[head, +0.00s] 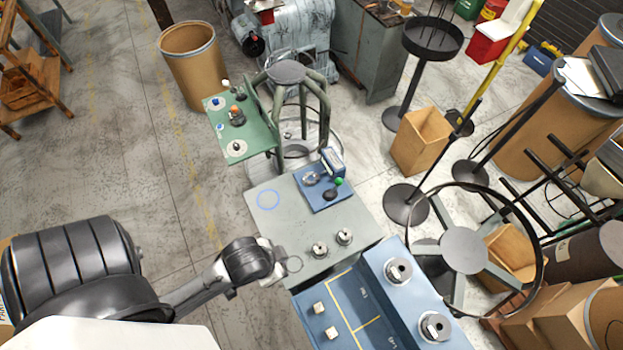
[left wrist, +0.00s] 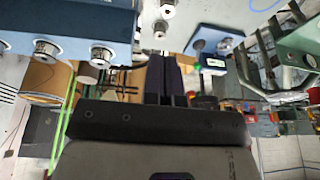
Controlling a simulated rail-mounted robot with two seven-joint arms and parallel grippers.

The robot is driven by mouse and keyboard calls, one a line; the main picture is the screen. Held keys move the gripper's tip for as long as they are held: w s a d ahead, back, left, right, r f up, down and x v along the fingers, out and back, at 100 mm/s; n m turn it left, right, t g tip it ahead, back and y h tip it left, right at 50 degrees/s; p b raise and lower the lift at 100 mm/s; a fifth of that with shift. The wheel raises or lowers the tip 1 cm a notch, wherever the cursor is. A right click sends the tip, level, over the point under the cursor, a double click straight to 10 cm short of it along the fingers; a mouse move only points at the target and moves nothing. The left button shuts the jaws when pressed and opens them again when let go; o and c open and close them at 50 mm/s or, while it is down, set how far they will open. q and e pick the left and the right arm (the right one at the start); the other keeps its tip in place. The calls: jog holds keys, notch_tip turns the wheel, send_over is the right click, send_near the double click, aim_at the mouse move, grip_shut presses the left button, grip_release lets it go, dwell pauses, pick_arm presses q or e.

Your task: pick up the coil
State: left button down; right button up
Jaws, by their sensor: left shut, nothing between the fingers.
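My left gripper (head: 279,271) reaches in over the front left edge of the grey-green worktop (head: 290,225). In the left wrist view its two dark fingers (left wrist: 164,75) are together with nothing between them. Just past the gripper in the head view is a thin grey ring (head: 294,265); I cannot tell whether it is the coil. Two small metal cylindrical pieces (head: 320,250) (head: 344,237) stand on the worktop, right of the gripper and apart from it. No coil can be made out with certainty. My right gripper is not in view.
A blue ring marking (head: 267,199) lies on the worktop. A blue plate (head: 325,196) holds small parts and a control box (head: 333,162). A blue bench (head: 388,318) with metal spools and pale blocks adjoins in front. A green side table (head: 240,140) stands behind.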

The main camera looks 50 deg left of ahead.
pick_arm(q)
jog(key=c, duration=1.8)
grip_release()
jog(key=o, duration=1.6)
